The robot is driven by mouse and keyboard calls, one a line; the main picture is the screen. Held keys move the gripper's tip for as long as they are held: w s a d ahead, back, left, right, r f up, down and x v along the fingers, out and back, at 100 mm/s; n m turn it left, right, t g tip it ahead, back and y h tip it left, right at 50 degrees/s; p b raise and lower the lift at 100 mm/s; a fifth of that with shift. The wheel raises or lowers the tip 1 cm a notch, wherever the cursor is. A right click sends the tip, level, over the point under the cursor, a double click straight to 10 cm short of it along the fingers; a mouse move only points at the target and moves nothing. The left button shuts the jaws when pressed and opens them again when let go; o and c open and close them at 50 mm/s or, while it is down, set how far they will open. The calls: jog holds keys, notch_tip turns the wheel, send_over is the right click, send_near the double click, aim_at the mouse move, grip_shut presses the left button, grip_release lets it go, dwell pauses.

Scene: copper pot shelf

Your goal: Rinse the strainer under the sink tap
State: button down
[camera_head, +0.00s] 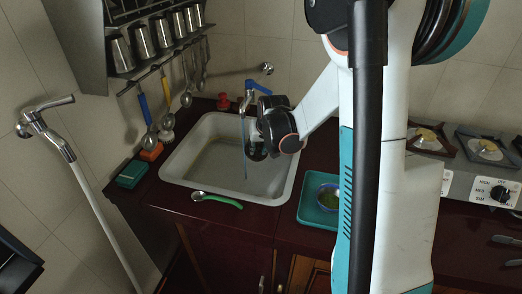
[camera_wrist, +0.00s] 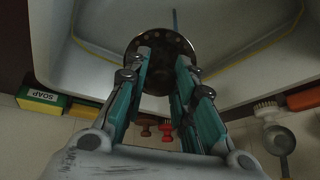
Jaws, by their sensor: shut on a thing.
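My gripper (camera_head: 259,143) is over the right side of the white sink (camera_head: 174,168), partly hidden by my own wrist in the head view. In the wrist view its two teal-sided fingers (camera_wrist: 161,58) are closed on the strainer (camera_wrist: 160,80), a round dark metal disc with small holes along its rim. The tap (camera_head: 250,90) is on the back wall. A thin blue water stream (camera_head: 244,150) falls from it into the basin, just left of my gripper. The stream also shows beyond the strainer in the wrist view (camera_wrist: 175,20); they look apart there.
A green-handled spoon (camera_head: 216,200) lies on the dark front counter. A teal tray (camera_head: 316,215) with a bowl (camera_head: 329,196) stands right of the sink. An orange sponge (camera_head: 151,153) and a green box (camera_head: 132,174) are on the left. Utensils hang above the left edge.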

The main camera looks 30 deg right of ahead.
jog(key=shift+w+d+f+b, duration=0.15)
jog(key=shift+w, duration=0.7)
jog(key=shift+w+d+f+b, duration=0.1)
jog(key=shift+w+f+b, duration=0.1)
jog(key=shift+w, duration=0.65)
jog(key=shift+w+d+f+b, duration=0.1)
jog(key=shift+w+d+f, duration=0.05)
jog(key=shift+w, duration=0.7)
jog(key=shift+d, duration=0.15)
jog(key=shift+s+d, duration=0.1)
jog(key=shift+d, duration=0.35)
jog(key=shift+a, duration=0.2)
jog(key=shift+a, duration=0.4)
jog(key=shift+d, duration=0.15)
jog(key=shift+d, duration=0.45)
